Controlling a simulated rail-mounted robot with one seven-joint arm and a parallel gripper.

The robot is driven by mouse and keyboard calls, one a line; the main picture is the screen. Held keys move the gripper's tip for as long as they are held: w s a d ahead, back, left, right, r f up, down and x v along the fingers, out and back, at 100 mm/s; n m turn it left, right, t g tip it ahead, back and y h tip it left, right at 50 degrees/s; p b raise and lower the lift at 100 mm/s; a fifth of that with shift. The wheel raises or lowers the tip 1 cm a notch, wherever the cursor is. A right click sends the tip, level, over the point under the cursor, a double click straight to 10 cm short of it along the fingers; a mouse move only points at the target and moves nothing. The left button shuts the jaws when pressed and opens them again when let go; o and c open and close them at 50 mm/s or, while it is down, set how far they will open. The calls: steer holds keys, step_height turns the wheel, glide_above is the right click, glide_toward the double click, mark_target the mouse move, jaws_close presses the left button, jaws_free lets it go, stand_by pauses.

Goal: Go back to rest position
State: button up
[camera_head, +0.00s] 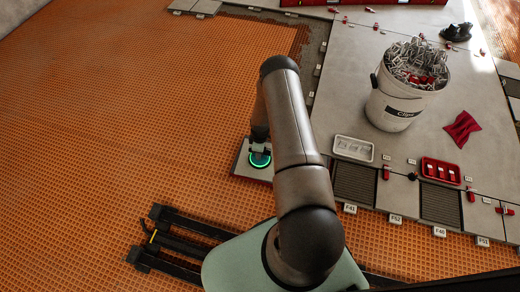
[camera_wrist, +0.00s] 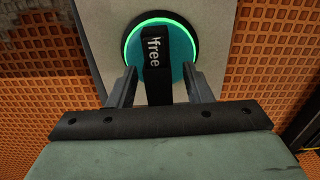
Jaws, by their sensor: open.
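In the wrist view my gripper (camera_wrist: 160,88) is open. Its two fingers stand on either side of a dark strap marked "free", which crosses a teal disc with a glowing green ring (camera_wrist: 190,50). The disc sits on a pale grey tile (camera_wrist: 98,20). In the head view my arm reaches forward from the base, and the green-ringed disc (camera_head: 260,160) shows below its end on the small tile (camera_head: 244,166). My fingertips are mostly hidden there, and I cannot tell whether they touch the strap.
Orange grid matting (camera_head: 110,110) covers the left side. Laid grey tiles (camera_head: 345,75) lie to the right. A white bucket of clips (camera_head: 395,105), a white tray (camera_head: 353,149), a red tray (camera_head: 440,171) and a red cloth (camera_head: 462,128) stand there. The left matting is clear.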

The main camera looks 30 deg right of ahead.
steer(key=shift+c, duration=0.3)
jaws_close()
steer(key=c, duration=0.6)
jaws_free()
steer(key=shift+c, duration=0.2)
jaws_close()
steer(key=shift+r, duration=0.1)
steer(key=shift+w+r+p, duration=0.1)
steer(key=shift+r+p, duration=2.85)
steer(key=shift+r, duration=2.05)
